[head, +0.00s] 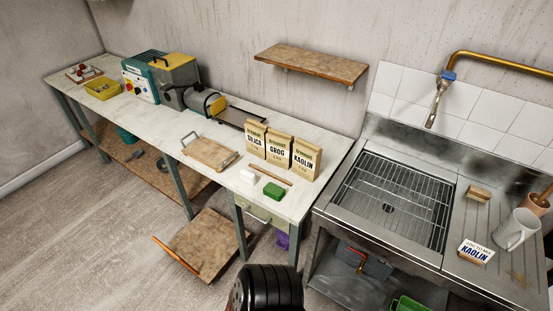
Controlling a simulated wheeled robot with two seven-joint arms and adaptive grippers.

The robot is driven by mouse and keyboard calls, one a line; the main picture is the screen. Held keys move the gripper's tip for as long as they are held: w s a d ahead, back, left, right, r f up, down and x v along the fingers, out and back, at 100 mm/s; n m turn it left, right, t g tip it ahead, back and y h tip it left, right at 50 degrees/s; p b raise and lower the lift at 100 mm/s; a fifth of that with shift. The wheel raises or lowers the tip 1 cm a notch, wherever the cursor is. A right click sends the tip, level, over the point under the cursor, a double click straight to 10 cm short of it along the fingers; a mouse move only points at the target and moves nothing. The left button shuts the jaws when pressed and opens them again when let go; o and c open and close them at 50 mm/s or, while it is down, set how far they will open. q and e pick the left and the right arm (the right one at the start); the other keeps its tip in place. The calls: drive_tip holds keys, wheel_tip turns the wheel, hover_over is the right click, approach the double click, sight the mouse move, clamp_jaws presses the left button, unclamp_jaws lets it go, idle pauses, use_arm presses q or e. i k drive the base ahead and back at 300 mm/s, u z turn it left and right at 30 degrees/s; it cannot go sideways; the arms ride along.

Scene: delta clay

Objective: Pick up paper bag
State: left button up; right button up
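Three tan paper bags stand upright in a row near the right end of the long worktable (215,130). From left to right they are the paper bag marked SILICA (256,139), the paper bag marked GROG (278,149) and the paper bag marked KAOLIN (305,159). Their printed fronts face me. A small card (476,252) on the sink's right drainboard also reads KAOLIN; its smaller top line is hard to read. Neither of my grippers shows in the head view.
A wall shelf (312,64) hangs above, empty.

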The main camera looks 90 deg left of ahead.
sight(306, 157)
drive_tip(key=u, duration=2.1)
